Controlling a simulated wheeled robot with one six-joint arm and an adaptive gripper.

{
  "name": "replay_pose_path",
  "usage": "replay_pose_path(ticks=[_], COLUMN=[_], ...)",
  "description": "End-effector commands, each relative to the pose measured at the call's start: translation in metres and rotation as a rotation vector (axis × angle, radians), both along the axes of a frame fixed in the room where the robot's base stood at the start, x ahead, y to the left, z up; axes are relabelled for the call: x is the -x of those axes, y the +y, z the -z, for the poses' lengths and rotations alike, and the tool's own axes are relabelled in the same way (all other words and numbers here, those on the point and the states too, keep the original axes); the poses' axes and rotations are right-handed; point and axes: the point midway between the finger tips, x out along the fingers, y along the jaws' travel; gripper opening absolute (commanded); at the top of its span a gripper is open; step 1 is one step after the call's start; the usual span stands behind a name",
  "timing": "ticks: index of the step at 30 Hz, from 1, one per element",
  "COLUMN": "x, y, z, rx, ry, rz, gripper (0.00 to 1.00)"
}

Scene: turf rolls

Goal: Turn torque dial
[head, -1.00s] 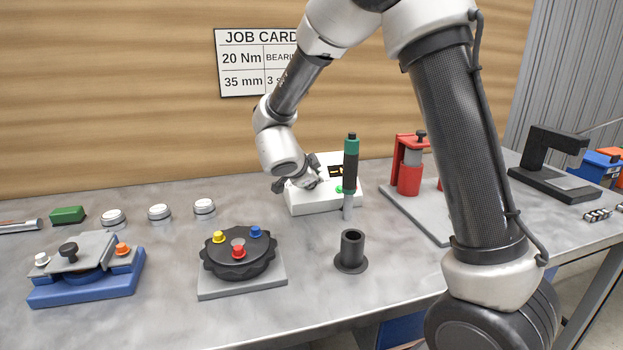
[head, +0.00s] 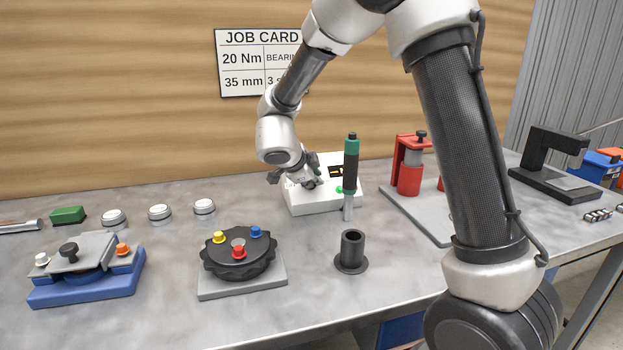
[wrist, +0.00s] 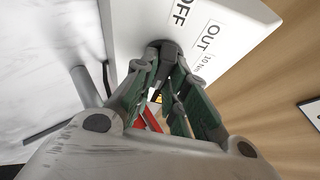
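The torque tester is a white box (head: 318,201) at the back middle of the bench, with a dark display and a green button on top. Its dark dial (wrist: 166,47) shows in the wrist view beside the printed words OFF and OUT 10 Nm. In the head view my gripper hides the dial. My gripper (head: 309,184) is down at the left part of the box top. In the wrist view its green-padded fingers (wrist: 162,66) lie on either side of the dial, their tips close to it. Whether they touch it is unclear.
A green-and-black screwdriver (head: 351,165) stands upright just in front of the box. A black flanged sleeve (head: 351,252), a dark knobbed fixture (head: 239,252) and a blue clamp fixture (head: 88,285) stand nearer. A red press (head: 409,172) stands right. A job card (head: 258,60) hangs behind.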

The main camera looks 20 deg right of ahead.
Motion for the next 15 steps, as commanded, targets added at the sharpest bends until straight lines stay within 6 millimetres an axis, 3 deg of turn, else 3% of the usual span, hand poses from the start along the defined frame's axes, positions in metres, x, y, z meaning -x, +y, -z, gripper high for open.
replay_pose_path(ticks=[1, 3, 4, 15], x=[0.0004, 0.0004, 0.0003, 0.0032], y=[-0.0006, -0.0006, -0.0005, 0.0030], z=[0.0002, 0.0002, 0.0002, -0.0042], rx=[0.000, 0.001, 0.000, 0.001], ry=[0.000, 0.000, 0.000, -0.002], rz=[0.003, 0.002, 0.002, -0.001], gripper=[0.21, 0.34, 0.36, 0.36])
